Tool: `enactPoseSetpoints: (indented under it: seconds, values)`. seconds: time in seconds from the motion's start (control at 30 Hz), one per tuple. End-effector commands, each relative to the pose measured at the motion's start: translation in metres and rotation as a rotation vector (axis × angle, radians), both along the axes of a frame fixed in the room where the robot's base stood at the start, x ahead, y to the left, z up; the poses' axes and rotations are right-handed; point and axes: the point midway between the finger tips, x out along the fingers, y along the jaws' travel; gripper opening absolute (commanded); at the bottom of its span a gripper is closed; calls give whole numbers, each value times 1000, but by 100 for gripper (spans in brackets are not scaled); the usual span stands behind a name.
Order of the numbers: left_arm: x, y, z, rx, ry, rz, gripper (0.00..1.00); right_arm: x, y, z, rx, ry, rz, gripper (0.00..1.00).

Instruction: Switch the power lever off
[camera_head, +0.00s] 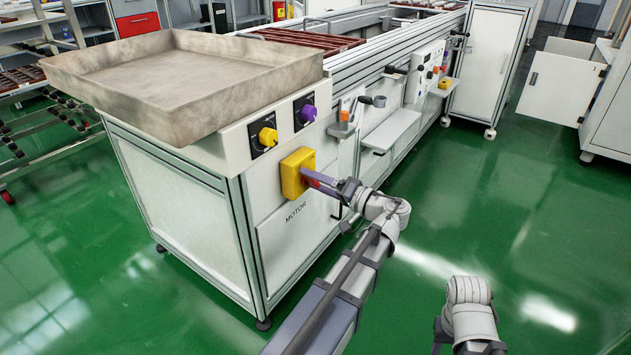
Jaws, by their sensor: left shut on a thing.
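The power lever (311,182) is a small red part on the front of a yellow switch box (295,173), above the word MOTOR on the white end panel of the machine. My left gripper (318,181) reaches it from the right, with its grey-purple fingers shut on the lever. The fingers hide most of the lever, so its exact angle cannot be told. My right arm shows only in part at the bottom right, and its gripper is out of view.
A yellow knob (268,137) and a purple knob (307,113) sit above the switch box. A large grey tray (190,85) overhangs the machine's near end. A small shelf (391,131) juts out to the right. The green floor (540,240) is clear at right.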

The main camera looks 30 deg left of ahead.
Motion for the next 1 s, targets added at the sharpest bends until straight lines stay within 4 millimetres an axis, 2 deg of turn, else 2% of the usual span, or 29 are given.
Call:
enactPoseSetpoints:
  seconds: [0.3,0.77,0.8,0.9,1.0]
  values:
    - [-1,0,-1,-9,-82,0,29,0,0,0,0,0,0,50]
    - [-1,0,-1,-10,-93,1,29,0,0,0,0,0,0,50]
    - [-1,0,-1,-10,-93,1,87,0,0,0,0,0,0,50]
    - [-1,0,-1,-9,-93,0,98,0,0,0,0,0,0,50]
    - [0,0,-1,-9,-93,0,100,0,0,0,0,0,0,50]
